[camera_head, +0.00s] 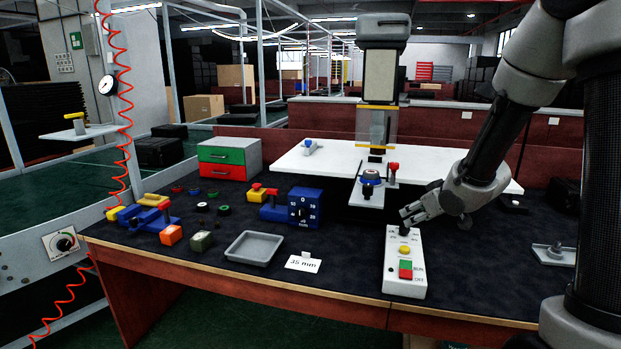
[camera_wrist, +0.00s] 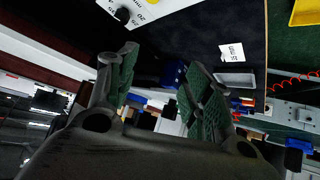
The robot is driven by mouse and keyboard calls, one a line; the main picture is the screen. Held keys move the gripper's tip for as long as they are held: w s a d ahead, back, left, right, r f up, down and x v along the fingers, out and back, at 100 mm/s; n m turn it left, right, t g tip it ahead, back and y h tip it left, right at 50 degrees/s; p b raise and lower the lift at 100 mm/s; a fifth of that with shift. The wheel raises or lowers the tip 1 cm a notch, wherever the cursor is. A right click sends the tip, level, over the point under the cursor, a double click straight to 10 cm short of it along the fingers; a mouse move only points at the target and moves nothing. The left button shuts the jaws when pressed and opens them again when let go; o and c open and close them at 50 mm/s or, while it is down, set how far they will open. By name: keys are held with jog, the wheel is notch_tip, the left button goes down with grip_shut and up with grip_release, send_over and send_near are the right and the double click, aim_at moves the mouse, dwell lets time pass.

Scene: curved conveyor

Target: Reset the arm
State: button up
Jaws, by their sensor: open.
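My arm comes in from the right in the head view. My gripper (camera_head: 408,218) is over the far end of a white control box (camera_head: 404,284) with a yellow button and a green and red switch. A dark knob on that end of the box is right beneath the fingers; I cannot tell whether they touch it. In the wrist view my gripper (camera_wrist: 160,75) has its two green-padded fingers spread apart with nothing between them. The control box (camera_wrist: 150,8) shows at the top of that view.
A grey tray (camera_head: 253,249) and a "35 mm" card (camera_head: 303,263) lie left of the box. A blue block with a dial (camera_head: 304,207), clamps and small parts stand further left. A white raised platform (camera_head: 330,160) with a press is behind. The mat right of the box is mostly clear.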

jog(key=s+d+r+m+g+h, duration=0.1)
jog(key=s+d+g+h, duration=0.2)
jog(key=s, duration=0.5)
jog(key=s+d+m+g+h, duration=0.1)
jog(key=s+d+m+g, duration=0.1)
jog(key=s+d, duration=0.4)
jog(key=s+a+r, duration=0.2)
jog(key=s+r, duration=0.3)
jog(key=s, duration=0.3)
jog(key=s+a+r+m+y, duration=0.1)
jog(key=s+a+r, duration=0.2)
jog(key=s+r, duration=0.3)
jog(key=s, duration=0.3)
jog(key=shift+r+y, duration=0.2)
jog(key=shift+y, duration=0.1)
